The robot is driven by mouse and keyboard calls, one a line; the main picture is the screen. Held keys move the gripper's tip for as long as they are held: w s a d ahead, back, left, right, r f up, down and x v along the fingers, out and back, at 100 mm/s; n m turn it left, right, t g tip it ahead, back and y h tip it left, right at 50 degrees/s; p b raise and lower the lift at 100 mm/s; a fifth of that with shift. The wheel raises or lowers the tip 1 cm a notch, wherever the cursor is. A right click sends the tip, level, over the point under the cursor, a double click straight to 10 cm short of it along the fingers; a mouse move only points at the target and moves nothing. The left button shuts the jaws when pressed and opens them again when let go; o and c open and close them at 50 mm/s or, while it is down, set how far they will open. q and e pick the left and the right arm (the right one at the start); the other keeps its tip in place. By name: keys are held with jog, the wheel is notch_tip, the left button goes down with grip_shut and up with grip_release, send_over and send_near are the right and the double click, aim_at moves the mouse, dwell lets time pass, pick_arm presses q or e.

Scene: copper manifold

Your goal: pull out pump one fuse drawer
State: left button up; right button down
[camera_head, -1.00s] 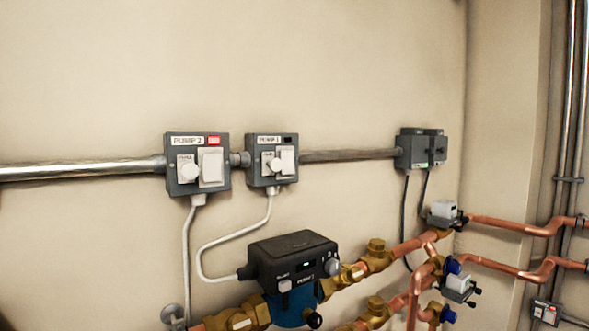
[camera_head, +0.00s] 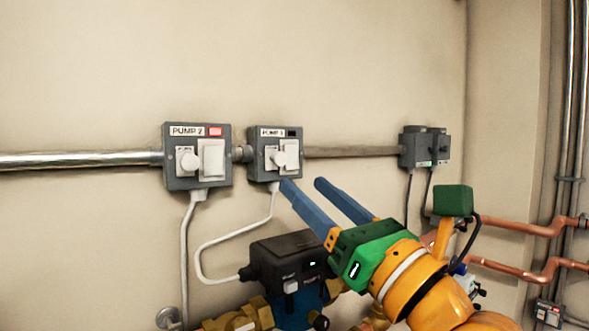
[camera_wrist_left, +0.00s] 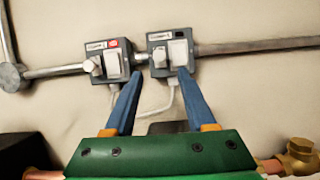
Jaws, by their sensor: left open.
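The pump 1 box (camera_head: 256,172) is a grey wall box labelled PUMP 1 with a dark indicator window. Its fuse drawer (camera_head: 280,159) is a white piece with a protruding knob, left of a white rocker switch (camera_head: 292,150). The drawer also shows in the left wrist view (camera_wrist_left: 160,57). My left gripper (camera_head: 304,183) has blue fingers and is open and empty. Its fingertips are below and right of the drawer in the head view, apart from it. In the left wrist view the fingertips (camera_wrist_left: 160,73) appear on either side of the drawer, slightly low. My right gripper is not in view.
The pump 2 box (camera_head: 170,155), with a red indicator, is just left, joined by metal conduit (camera_head: 80,161). A white cable (camera_head: 205,250) runs down to the black pump head (camera_head: 265,262). Copper pipes (camera_head: 515,225) are at right. The wall above is clear.

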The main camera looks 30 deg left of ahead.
aim_at(282, 158)
pick_arm(q)
jog(key=p+x, duration=0.1)
jog(key=x, duration=0.1)
jog(key=r+p+x, duration=0.1)
jog(key=p+x, duration=0.1)
jog(key=x, duration=0.1)
jog(key=shift+r, duration=0.15)
jog(key=shift+w+a, duration=0.15)
jog(key=shift+a, duration=0.4)
jog(key=shift+d, duration=0.2)
jog(key=shift+c, duration=1.3)
jog(key=shift+d, duration=0.1)
grip_shut()
